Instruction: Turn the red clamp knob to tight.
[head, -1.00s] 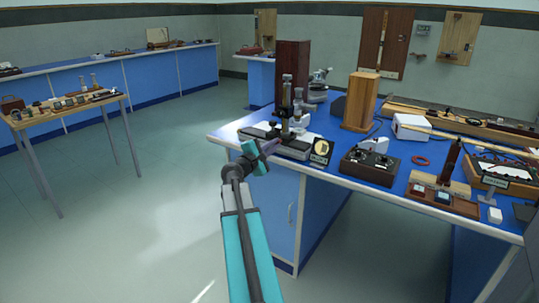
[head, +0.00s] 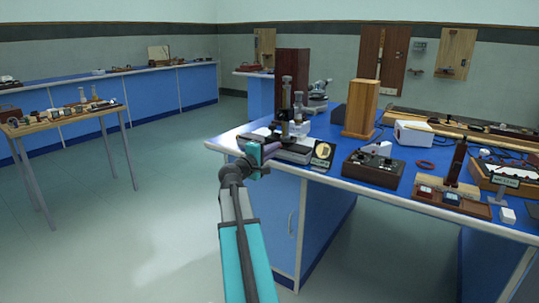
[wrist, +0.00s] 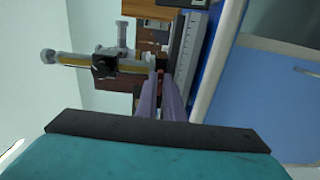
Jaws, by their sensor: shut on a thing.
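My gripper (head: 272,150) reaches the front of the microscope-like instrument (head: 287,112) near the bench's left front corner. In the wrist view its two purple fingers (wrist: 161,88) are close together, shut on a small red part, the red clamp knob (wrist: 161,76), of which only a sliver shows between the tips. The fingers hide the rest of it, and its turned angle cannot be told. In the wrist view the instrument (wrist: 105,64) appears on its side, with a brass-coloured tube and a black block. The knob cannot be made out in the head view.
A small sign with a pale disc (head: 321,155) stands just right of my gripper. A dark control box (head: 372,168) and a wooden block (head: 361,108) are farther right on the blue bench. The floor to the left is clear up to a small table (head: 60,117).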

